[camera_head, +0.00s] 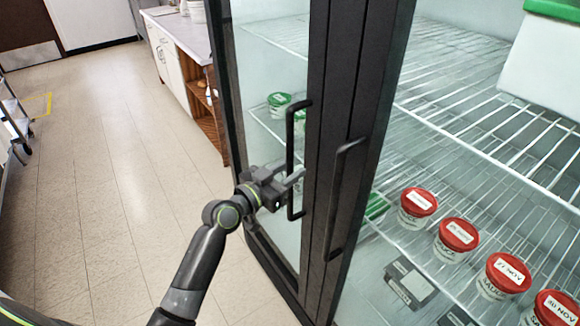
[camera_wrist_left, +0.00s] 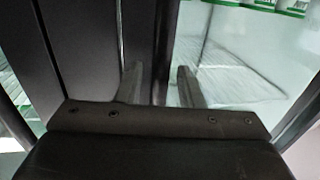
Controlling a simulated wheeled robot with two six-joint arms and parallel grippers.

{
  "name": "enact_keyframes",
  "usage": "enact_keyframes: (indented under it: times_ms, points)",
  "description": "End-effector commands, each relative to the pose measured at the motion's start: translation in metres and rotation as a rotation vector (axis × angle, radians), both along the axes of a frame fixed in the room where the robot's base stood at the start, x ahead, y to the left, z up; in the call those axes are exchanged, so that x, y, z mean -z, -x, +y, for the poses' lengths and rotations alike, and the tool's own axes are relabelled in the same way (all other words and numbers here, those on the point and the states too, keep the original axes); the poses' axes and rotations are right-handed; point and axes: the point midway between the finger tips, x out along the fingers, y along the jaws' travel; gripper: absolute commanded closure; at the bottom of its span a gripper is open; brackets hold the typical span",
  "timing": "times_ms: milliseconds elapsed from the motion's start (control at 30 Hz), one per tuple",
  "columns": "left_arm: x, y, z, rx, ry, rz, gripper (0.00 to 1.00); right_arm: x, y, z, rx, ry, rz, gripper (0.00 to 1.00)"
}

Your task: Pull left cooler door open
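The left cooler door (camera_head: 318,130) is a dark-framed glass door and looks closed against the frame of the door beside it. Its black bar handle (camera_head: 290,140) stands upright on the frame. My left gripper (camera_head: 294,181) is at the lower half of this handle. In the left wrist view the two fingers (camera_wrist_left: 160,88) are apart, with a dark upright bar, seemingly the handle, between them. I cannot tell whether either finger touches it. My right gripper is in neither view.
The right cooler door's handle (camera_head: 343,195) is close to the right of my gripper. Red-lidded tubs (camera_head: 457,240) stand on wire shelves behind the glass. A counter (camera_head: 183,65) stands behind left. The tiled floor (camera_head: 110,180) at left is clear.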

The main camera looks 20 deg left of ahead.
Motion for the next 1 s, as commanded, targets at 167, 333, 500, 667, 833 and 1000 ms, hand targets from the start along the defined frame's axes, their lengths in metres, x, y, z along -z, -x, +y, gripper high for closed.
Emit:
enact_keyframes:
  times_ms: [167, 333, 500, 667, 833, 1000]
  points:
    - [0.0004, -0.0046, -0.0026, 0.0, 0.001, 0.0, 0.66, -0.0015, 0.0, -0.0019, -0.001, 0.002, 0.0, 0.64]
    - [0.0004, -0.0046, -0.0026, 0.0, 0.0, 0.0, 0.66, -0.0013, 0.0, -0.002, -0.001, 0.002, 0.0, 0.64]
    - [0.0004, -0.0045, -0.0024, 0.0, 0.0, 0.0, 0.83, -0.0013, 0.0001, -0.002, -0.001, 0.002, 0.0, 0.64]
    - [0.0003, -0.0044, -0.0023, -0.001, 0.0, 0.0, 1.0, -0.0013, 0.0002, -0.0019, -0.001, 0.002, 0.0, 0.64]
    - [0.0003, -0.0044, -0.0022, -0.001, 0.0, 0.0, 1.0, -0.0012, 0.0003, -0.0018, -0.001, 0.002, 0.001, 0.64]
    - [0.0015, -0.0041, -0.0024, 0.005, -0.001, 0.0, 1.0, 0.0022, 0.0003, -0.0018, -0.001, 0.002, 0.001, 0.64]
